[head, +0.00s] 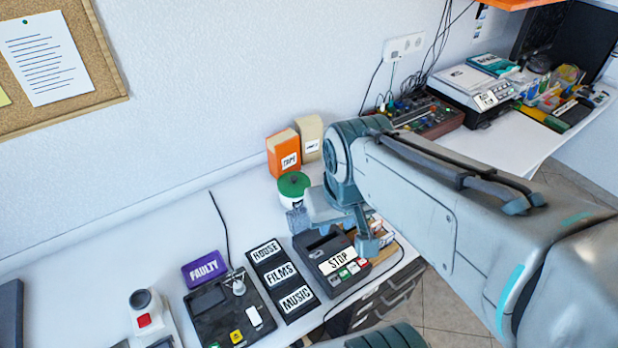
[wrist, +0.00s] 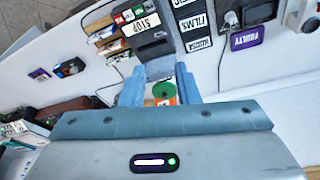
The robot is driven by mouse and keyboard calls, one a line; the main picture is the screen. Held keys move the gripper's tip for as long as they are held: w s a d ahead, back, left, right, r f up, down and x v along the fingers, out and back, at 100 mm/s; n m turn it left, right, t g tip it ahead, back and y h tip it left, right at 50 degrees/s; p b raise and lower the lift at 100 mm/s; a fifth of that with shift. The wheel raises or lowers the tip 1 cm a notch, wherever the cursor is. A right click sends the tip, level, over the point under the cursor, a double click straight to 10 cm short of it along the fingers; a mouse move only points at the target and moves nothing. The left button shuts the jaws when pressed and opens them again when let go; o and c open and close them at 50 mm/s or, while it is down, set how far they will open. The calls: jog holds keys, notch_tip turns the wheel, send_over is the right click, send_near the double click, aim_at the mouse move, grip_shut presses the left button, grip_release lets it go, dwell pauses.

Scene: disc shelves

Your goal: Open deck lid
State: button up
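A dark deck (head: 322,268) with a white STOP label and coloured buttons stands on the white bench. It shows upside down at the top of the wrist view (wrist: 155,48). My gripper (head: 334,230) is over the deck's back part, its fingers spread to either side. In the wrist view my gripper (wrist: 159,90) is open, with the green-topped pot visible through the gap. A grey patch lies between the fingertips there; I cannot tell whether it is part of the deck's lid. My arm and gripper hide part of the deck in the head view.
Left of the deck are a label rack (head: 281,281) reading HOUSE, FILMS, MUSIC, a purple FAULTY box (head: 204,269) and a dark device (head: 230,315). Behind are a green-topped pot (head: 293,185) and an orange box (head: 283,154). A cable runs along the deck's right side.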

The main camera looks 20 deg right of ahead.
jog(key=w+f+n+g+h+b, duration=0.1)
jog(key=w+f+g+h+b, duration=0.2)
jog(key=w+f+b, duration=0.35)
jog(key=n+t+h+b, duration=0.3)
jog(key=t+h+b, duration=0.3)
jog(key=h+b, duration=0.85)
send_near(295, 203)
jog(key=shift+y, duration=0.25)
jog(key=b+x, duration=0.1)
jog(key=x, duration=0.9)
jog(key=shift+d, duration=0.1)
grip_shut()
